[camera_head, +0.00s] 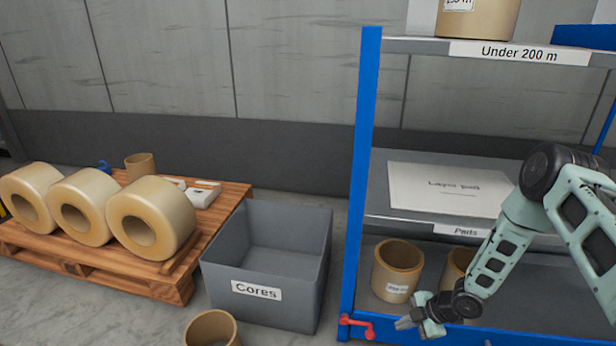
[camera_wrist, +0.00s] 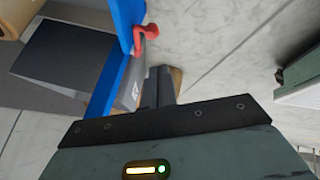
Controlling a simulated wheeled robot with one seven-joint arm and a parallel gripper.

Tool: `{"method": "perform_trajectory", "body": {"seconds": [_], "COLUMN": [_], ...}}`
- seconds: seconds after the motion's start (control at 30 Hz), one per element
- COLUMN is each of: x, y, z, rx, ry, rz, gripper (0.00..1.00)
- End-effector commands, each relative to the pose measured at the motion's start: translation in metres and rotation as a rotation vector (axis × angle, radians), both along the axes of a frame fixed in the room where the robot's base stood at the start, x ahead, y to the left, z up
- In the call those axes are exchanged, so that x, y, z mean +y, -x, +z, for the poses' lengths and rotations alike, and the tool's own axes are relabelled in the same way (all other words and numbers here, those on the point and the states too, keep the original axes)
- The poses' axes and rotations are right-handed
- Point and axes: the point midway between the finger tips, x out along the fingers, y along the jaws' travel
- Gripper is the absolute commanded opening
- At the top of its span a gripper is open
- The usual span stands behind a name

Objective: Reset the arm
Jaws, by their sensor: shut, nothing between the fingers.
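My arm reaches in from the right side of the head view, bent at the elbow in front of the blue-framed shelf. My gripper (camera_head: 408,324) is at the low end of the arm, near the shelf's bottom front edge. It is shut and holds nothing. In the wrist view the dark fingers (camera_wrist: 158,85) are together, with a brown edge of something behind them. A red handle (camera_head: 358,325) on the blue post is just left of the gripper; it also shows in the wrist view (camera_wrist: 146,36).
A grey bin (camera_head: 318,262) labelled Cores stands left of the shelf. A wooden pallet (camera_head: 170,285) with large tan rolls (camera_head: 168,205) is at the far left. The shelf (camera_head: 368,130) holds a layer pad (camera_head: 440,185) and brown cores (camera_head: 397,262). Another core (camera_head: 212,318) stands at the front.

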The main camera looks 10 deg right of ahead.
Motion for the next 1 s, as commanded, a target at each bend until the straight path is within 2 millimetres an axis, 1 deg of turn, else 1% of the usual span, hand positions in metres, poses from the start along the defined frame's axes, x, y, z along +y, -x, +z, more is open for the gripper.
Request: {"method": "perform_trajectory", "body": {"seconds": [0.03, 0.07, 0.1, 0.17, 0.2, 0.23, 0.27, 0.3, 0.37, 0.4, 0.47, 0.5, 0.57, 0.6, 0.67, 0.7, 0.77, 0.8, 0.87, 0.9, 1.0], "x": [0.005, 0.008, 0.013, 0.023, 0.032, 0.038, 0.044, 0.053, 0.067, 0.077, 0.092, 0.101, 0.115, 0.124, 0.137, 0.144, 0.155, 0.161, 0.167, 0.171, 0.176], "y": [-0.01, -0.014, -0.021, -0.029, -0.032, -0.033, -0.034, -0.033, -0.028, -0.023, -0.012, -0.002, 0.014, 0.027, 0.049, 0.065, 0.091, 0.109, 0.135, 0.152, 0.189], "z": [0.016, 0.026, 0.041, 0.067, 0.086, 0.1, 0.114, 0.132, 0.159, 0.177, 0.203, 0.22, 0.245, 0.261, 0.283, 0.298, 0.317, 0.33, 0.345, 0.354, 0.37], "rx": [0.005, 0.015, 0.03, 0.056, 0.075, 0.091, 0.106, 0.125, 0.153, 0.172, 0.2, 0.22, 0.248, 0.267, 0.298, 0.317, 0.35, 0.371, 0.403, 0.422, 0.467], "ry": [0.02, 0.035, 0.056, 0.089, 0.111, 0.126, 0.141, 0.158, 0.181, 0.195, 0.214, 0.225, 0.238, 0.246, 0.257, 0.262, 0.27, 0.274, 0.278, 0.28, 0.286], "rz": [-0.015, -0.029, -0.057, -0.104, -0.138, -0.167, -0.195, -0.232, -0.287, -0.324, -0.38, -0.416, -0.472, -0.508, -0.562, -0.597, -0.65, -0.683, -0.732, -0.759, -0.817], "gripper": [0.0, 0.0, 0.0, 0.0, 0.0, 0.0, 0.0, 0.0, 0.0, 0.0, 0.0, 0.0, 0.0, 0.0, 0.0, 0.0, 0.0, 0.0, 0.0, 0.0, 0.0]}}
